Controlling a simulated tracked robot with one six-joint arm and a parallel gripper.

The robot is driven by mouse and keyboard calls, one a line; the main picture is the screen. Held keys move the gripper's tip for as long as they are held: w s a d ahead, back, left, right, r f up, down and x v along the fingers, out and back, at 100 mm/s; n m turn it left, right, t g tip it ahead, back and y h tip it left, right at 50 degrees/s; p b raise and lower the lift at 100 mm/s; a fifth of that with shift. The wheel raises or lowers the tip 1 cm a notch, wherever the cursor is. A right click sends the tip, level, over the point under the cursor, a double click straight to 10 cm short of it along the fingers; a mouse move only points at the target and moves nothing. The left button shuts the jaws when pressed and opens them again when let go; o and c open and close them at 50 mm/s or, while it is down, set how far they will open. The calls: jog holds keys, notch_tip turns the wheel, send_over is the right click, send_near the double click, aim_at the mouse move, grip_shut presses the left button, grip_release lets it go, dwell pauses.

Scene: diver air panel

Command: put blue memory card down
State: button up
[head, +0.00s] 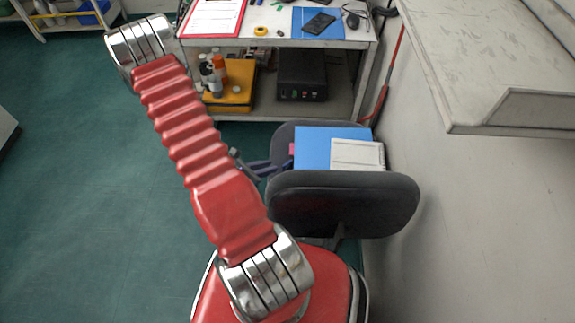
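I cannot make out a blue memory card in this view. My gripper is not in view; my red arm crosses the picture from the bottom middle to the upper left and hides part of the floor and the cart behind it. Whether my gripper holds anything cannot be seen.
A grey cart (281,42) stands at the back, with a red clipboard (213,17), a blue mat (299,17) and a yellow tape roll (261,31) on top. A dark chair (341,203) holds a blue folder (312,146). A wall shelf is at right. Green floor (70,190) is open at left.

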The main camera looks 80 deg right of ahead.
aim_at(287, 164)
jog(key=shift+x, duration=2.15)
jog(key=shift+f, duration=0.1)
jog(key=shift+x, duration=2.6)
jog(key=shift+s+a+f, duration=0.1)
jog(key=shift+a, duration=0.05)
grip_shut()
